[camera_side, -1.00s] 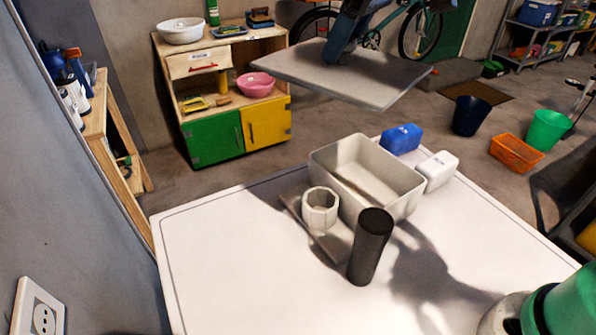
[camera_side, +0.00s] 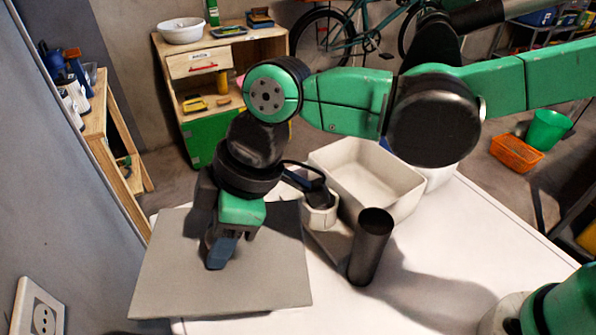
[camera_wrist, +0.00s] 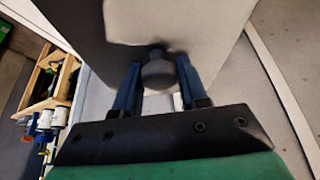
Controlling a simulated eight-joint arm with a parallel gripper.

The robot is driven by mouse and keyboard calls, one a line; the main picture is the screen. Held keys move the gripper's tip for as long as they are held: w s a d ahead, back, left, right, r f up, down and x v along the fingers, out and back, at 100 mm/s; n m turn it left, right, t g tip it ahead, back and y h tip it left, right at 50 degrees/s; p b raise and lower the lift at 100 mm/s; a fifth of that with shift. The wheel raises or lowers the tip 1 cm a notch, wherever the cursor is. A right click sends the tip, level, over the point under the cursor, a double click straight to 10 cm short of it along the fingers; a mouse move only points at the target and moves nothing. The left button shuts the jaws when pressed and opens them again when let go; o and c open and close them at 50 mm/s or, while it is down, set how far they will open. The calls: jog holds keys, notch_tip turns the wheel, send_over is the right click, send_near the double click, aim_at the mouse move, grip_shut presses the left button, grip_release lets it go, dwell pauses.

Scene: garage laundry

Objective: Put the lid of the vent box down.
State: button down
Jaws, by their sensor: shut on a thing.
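The lid (camera_side: 270,277) is a flat grey rectangular plate at the left end of the white table in the side view. In the wrist view the lid (camera_wrist: 185,22) fills the upper middle, with a round dark knob (camera_wrist: 158,74) between the fingers. My gripper (camera_side: 220,252) is shut on the knob; it also shows in the wrist view (camera_wrist: 157,85). I cannot tell whether the lid touches the table or hangs just above it. The vent box (camera_side: 408,197) is an open, pale, rectangular box toward the table's back; my arm hides part of its surroundings.
On the white table (camera_side: 440,285) a dark cylinder (camera_side: 371,247) stands in front of the box. A pale faceted cup (camera_side: 322,217) stands left of the cylinder, partly hidden by my wrist. The table's front right is largely clear.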

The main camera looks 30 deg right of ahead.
aim_at(258, 245)
notch_tip(258, 245, down, 11)
jog(key=shift+r, duration=0.1)
dwell(0.3)
jog(key=shift+c, duration=2.4)
grip_release()
jog(key=v, duration=1.1)
jog(key=shift+d+r, duration=0.15)
jog(key=shift+r, duration=0.15)
jog(key=w+d+r+m+t+h, duration=0.1)
jog(key=d+m+t+h, duration=0.3)
jog(key=d+m, duration=1)
jog(key=d+t, duration=0.1)
jog(key=d, duration=0.9)
jog(key=shift+d+m+t+h, duration=0.25)
jog(key=shift+m+t+h, duration=0.05)
jog(key=shift+t, duration=0.1)
